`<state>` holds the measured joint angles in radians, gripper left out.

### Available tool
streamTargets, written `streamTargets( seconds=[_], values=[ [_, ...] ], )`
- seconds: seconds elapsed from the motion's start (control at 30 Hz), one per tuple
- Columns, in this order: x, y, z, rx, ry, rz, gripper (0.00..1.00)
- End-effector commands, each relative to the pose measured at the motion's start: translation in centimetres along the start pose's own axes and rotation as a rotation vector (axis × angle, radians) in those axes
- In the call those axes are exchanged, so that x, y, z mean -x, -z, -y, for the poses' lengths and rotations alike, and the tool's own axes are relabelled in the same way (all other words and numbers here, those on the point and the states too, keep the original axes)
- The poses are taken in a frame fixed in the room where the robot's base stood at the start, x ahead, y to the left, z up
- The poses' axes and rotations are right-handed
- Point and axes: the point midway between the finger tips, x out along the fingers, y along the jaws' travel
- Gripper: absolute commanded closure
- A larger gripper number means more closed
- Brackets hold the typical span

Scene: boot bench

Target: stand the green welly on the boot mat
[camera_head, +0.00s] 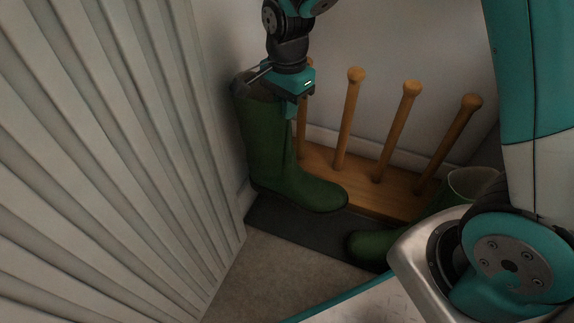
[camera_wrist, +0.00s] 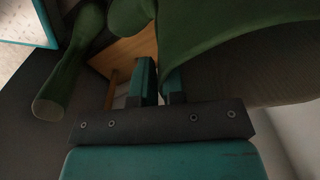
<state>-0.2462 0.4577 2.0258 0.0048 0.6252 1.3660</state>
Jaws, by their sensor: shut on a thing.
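A green welly (camera_head: 268,145) hangs upright at the left, toe pointing right, over the left part of the dark boot mat (camera_head: 315,238). My gripper (camera_head: 287,98) is shut on its upper shaft near the rim. I cannot tell whether its sole touches the mat. In the wrist view the held welly (camera_wrist: 240,45) fills the upper right, beside the jaws (camera_wrist: 160,85). A second green welly (camera_head: 375,246) is at the right end of the mat, partly hidden by my arm; it also shows in the wrist view (camera_wrist: 68,78).
A wooden boot rack (camera_head: 318,172) with several upright pegs (camera_head: 348,120) stands behind the mat against the wall. A ribbed pale panel (camera_head: 110,150) rises close on the left. Bare floor (camera_head: 255,275) shows in front of the mat.

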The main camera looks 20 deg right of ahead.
Motion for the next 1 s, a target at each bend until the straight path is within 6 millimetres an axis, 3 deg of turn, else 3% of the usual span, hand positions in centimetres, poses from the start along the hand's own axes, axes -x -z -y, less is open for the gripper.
streamTargets(
  seconds=[0.03,0.1,0.3,0.57,0.8,1.0],
  values=[
    [-2.2,-0.1,0.0,0.001,0.000,0.000,1.00],
    [-4.0,-0.1,-0.1,0.002,0.001,0.000,1.00],
    [-7.6,-0.2,-0.1,0.003,0.003,-0.001,1.00],
    [-9.0,-0.3,-0.1,0.004,0.003,-0.001,1.00],
    [-12.5,-0.3,-0.2,0.004,0.002,-0.001,1.00],
    [-12.6,-0.3,-0.2,0.004,0.004,-0.001,1.00]
  ],
)
